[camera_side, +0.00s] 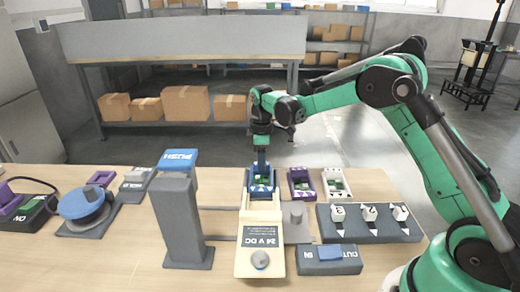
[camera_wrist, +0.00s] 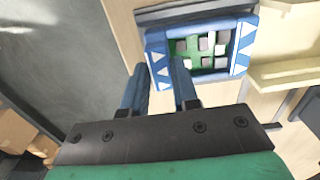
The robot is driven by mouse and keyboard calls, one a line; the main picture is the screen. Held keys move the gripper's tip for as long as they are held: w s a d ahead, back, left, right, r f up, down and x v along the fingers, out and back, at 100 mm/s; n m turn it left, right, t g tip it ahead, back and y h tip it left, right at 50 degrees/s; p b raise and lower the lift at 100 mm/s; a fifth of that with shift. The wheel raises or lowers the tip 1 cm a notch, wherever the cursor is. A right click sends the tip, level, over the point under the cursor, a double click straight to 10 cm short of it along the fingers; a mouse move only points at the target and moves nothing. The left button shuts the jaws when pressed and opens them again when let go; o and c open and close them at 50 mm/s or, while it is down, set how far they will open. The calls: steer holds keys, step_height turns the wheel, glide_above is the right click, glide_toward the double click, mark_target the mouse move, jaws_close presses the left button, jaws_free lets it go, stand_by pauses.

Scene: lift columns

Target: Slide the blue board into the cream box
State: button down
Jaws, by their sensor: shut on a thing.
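The blue board (camera_side: 261,190) has a blue frame with white triangles and a green face with pale blocks. It is at the back end of the cream box (camera_side: 262,220), which is marked 24 V DC and has a round knob at its front. My gripper (camera_side: 262,172) points down at the board and is shut on it. In the wrist view my gripper (camera_wrist: 163,66) has its fingertips at the edge of the blue board (camera_wrist: 203,48). The fingers partly hide the grip. How far the board is into the box cannot be told.
A purple-framed board (camera_side: 300,184) and a white-framed board (camera_side: 336,184) lie right of the box. A grey PUSH column (camera_side: 180,220) stands to the left. A grey rack with white switches (camera_side: 370,222) and an IN/OUT block (camera_side: 329,259) are on the right.

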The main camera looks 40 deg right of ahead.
steer(key=shift+s+a, duration=3.6)
steer(key=shift+a, duration=0.05)
steer(key=c, duration=0.7)
jaws_free()
steer(key=shift+r, duration=3)
